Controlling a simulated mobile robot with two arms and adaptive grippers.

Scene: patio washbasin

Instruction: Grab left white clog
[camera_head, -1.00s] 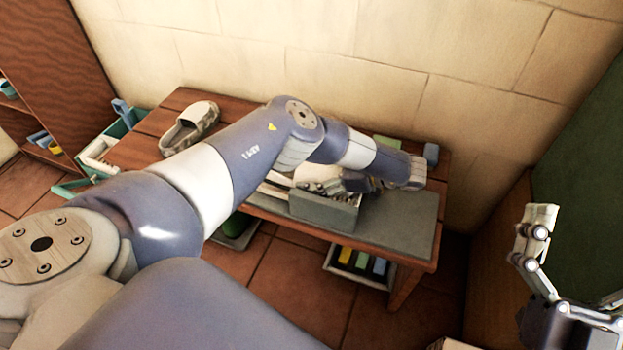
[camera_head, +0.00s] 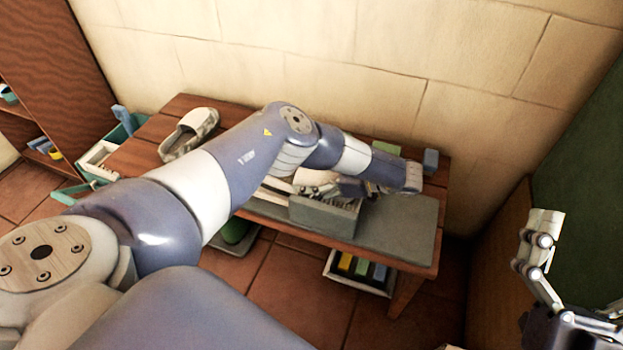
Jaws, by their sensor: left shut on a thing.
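A white clog with a greyish patterned part (camera_head: 188,134) lies on the left part of the wooden bench, apart from my grippers. A second white, clog-like thing (camera_head: 314,178) shows at the grey box, beside the fingers of my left gripper (camera_head: 340,188). My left gripper is shut on this white thing; my arm and the box hide much of the grip. My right gripper (camera_head: 541,240) is at the right edge, away from the bench, and its finger spread is unclear.
The bench (camera_head: 160,125) stands against a tiled wall. The grey box (camera_head: 322,215) sits on a grey mat (camera_head: 405,225). A small blue-grey block (camera_head: 430,160) is at the back right. Below is a tray (camera_head: 345,280) of coloured items. A teal crate (camera_head: 127,128) stands left.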

